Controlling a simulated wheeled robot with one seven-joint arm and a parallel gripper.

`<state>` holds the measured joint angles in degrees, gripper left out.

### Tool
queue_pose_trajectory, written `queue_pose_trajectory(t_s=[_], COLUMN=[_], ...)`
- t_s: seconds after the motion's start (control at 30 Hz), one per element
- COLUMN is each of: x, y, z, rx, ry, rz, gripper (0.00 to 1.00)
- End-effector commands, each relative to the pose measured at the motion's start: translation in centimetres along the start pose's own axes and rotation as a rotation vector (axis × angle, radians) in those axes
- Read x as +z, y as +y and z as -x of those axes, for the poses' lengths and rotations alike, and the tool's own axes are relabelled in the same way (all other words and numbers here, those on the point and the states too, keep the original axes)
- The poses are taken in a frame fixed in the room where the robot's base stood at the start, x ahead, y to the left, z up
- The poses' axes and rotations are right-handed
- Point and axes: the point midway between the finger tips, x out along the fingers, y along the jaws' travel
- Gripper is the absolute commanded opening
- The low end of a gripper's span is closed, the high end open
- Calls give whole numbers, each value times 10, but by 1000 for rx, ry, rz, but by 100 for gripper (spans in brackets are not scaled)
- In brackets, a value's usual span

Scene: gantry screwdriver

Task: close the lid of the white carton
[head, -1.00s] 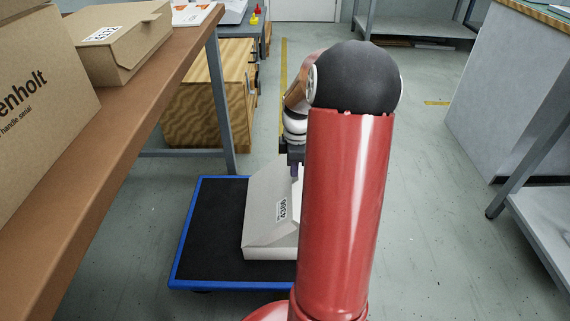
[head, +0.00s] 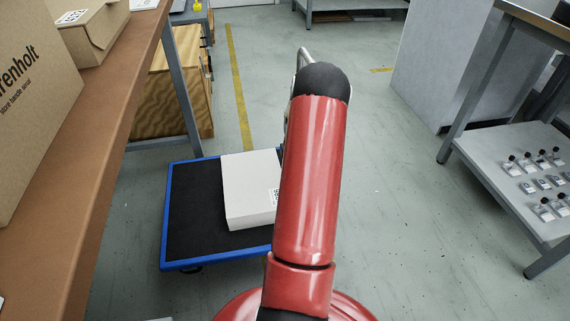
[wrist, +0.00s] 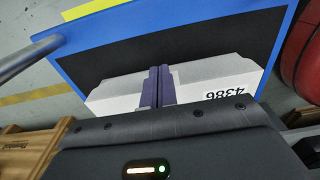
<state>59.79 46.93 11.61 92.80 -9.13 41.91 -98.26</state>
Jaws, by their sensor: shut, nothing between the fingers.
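The white carton (head: 245,185) stands on the black deck of a blue-edged platform trolley. Its lid looks flat and down over the box in the head view, with a printed label near the right side. My red arm hides the carton's right side. In the wrist view the carton (wrist: 215,82) lies beyond my fingers, its label reading 4386. My gripper (wrist: 158,72) is shut and empty, its purple fingers together in front of the carton's middle. I cannot tell whether they touch it. My gripper is hidden behind my arm in the head view.
The trolley (head: 182,225) has bare deck left of the carton. A brown bench (head: 105,165) with cardboard boxes runs along the left. A grey shelf (head: 490,165) with small parts stands at the right. The floor between is mostly clear.

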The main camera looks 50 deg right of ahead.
Motion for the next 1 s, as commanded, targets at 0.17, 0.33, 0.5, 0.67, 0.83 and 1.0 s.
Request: queue_pose_trajectory(t_s=[0.17, 0.33, 0.5, 0.67, 0.83, 1.0], x=[6, 7, 6, 5, 4, 4], y=[4, 4, 4, 4, 4, 4], z=[-10, -13, -14, -15, -12, -3], rx=[1, 0, -1, -2, -3, -3], ry=[0, 1, 3, 4, 4, 4], rz=[0, 0, 1, 1, 2, 2], gripper=[0, 0, 0, 0, 0, 0])
